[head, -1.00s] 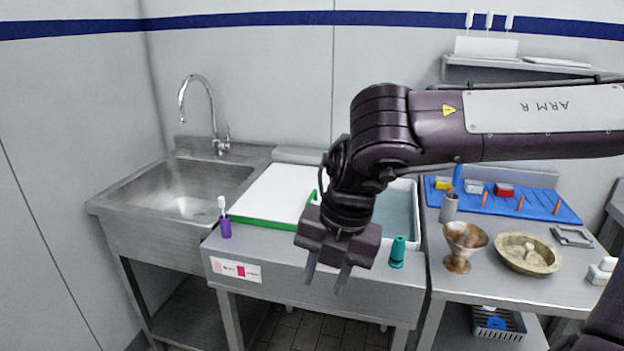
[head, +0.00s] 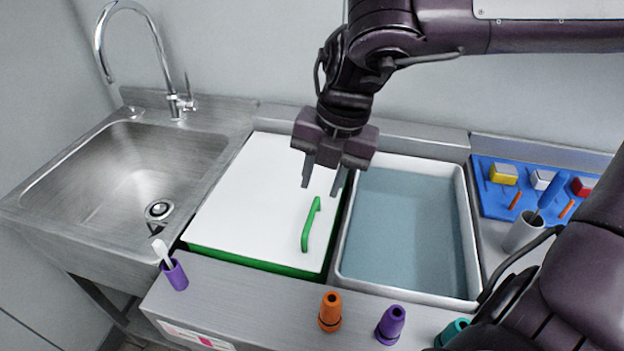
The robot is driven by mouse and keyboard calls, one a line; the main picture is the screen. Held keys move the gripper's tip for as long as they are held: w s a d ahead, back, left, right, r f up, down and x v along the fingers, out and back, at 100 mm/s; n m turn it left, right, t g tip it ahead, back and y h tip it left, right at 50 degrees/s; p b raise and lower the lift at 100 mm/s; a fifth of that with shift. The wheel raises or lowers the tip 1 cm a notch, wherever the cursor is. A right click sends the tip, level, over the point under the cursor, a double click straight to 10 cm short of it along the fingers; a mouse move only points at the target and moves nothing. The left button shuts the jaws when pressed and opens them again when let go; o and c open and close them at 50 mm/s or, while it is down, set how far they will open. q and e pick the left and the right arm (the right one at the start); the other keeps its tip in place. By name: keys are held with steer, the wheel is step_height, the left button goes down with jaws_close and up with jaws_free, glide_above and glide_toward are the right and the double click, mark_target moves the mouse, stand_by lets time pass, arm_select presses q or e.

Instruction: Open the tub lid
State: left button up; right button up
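The tub has a flat white lid (head: 255,195) with a green rim (head: 255,262) along its front and right edges. The lid lies flat and closed. A green bar handle (head: 311,225) stands up near the lid's right side. My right gripper (head: 320,184) hangs above the lid, just behind the handle, its fingers pointing down and spread apart with nothing between them. It looks clear of the handle. My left gripper does not show.
A steel sink (head: 120,180) with a tall tap (head: 150,50) is at the left. An open white basin of bluish liquid (head: 405,230) sits right of the lid.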

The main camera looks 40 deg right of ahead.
mark_target(311, 217)
steer(key=f, duration=0.4)
steer(key=a+f, duration=0.1)
steer(key=f, duration=0.1)
steer(key=shift+w+f, duration=0.25)
steer(key=shift+w, duration=0.15)
steer(key=shift+w+f, duration=0.1)
steer(key=shift+f, duration=0.4)
jaws_close()
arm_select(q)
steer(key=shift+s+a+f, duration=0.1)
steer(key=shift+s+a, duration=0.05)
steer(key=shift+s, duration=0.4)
